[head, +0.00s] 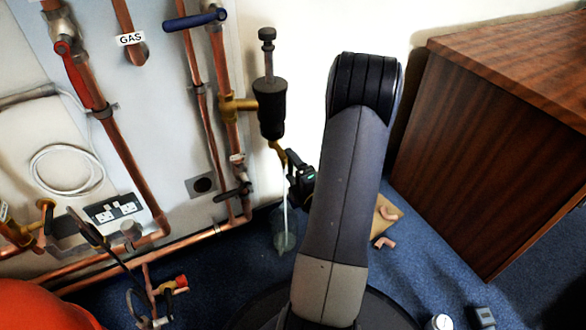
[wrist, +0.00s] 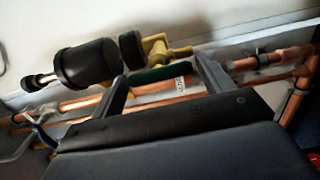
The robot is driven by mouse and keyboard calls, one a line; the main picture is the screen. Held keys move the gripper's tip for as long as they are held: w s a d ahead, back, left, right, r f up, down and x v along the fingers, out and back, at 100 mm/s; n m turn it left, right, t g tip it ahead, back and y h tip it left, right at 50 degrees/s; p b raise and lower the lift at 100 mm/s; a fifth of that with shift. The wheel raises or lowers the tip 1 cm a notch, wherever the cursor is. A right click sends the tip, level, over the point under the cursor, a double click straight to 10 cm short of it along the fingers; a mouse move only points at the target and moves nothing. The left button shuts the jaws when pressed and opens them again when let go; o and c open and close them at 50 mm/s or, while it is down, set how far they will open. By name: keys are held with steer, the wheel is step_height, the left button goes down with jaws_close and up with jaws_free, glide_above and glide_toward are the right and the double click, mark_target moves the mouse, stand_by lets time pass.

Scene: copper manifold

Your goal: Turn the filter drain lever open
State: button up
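The black filter body (head: 270,108) stands upright beside the copper pipes in the head view, with a brass drain fitting (head: 279,153) below it. In the wrist view the filter body (wrist: 85,65) lies at the upper left, with brass fitting (wrist: 166,50) to its right. A dark green lever handle (wrist: 160,73) lies between the fingertips of my gripper (wrist: 160,68). The fingers are apart, with the left one close to the handle's left end; whether they touch it is unclear. In the head view my gripper (head: 293,168) is beside the drain fitting and hides the lever.
A thin pale line, water or tube, runs down to a clear container (head: 284,241) on the blue floor. Copper pipes (head: 229,120), a blue lever (head: 195,19) and a red lever (head: 80,75) are at left. A wooden cabinet (head: 480,150) stands at right.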

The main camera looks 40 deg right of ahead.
steer(key=shift+o, duration=0.9)
steer(key=v, duration=1)
steer(key=shift+s+p, duration=0.35)
steer(key=shift+a, duration=0.15)
steer(key=shift+b+x, duration=0.35)
steer(key=shift+x, duration=5)
steer(key=shift+s, duration=0.1)
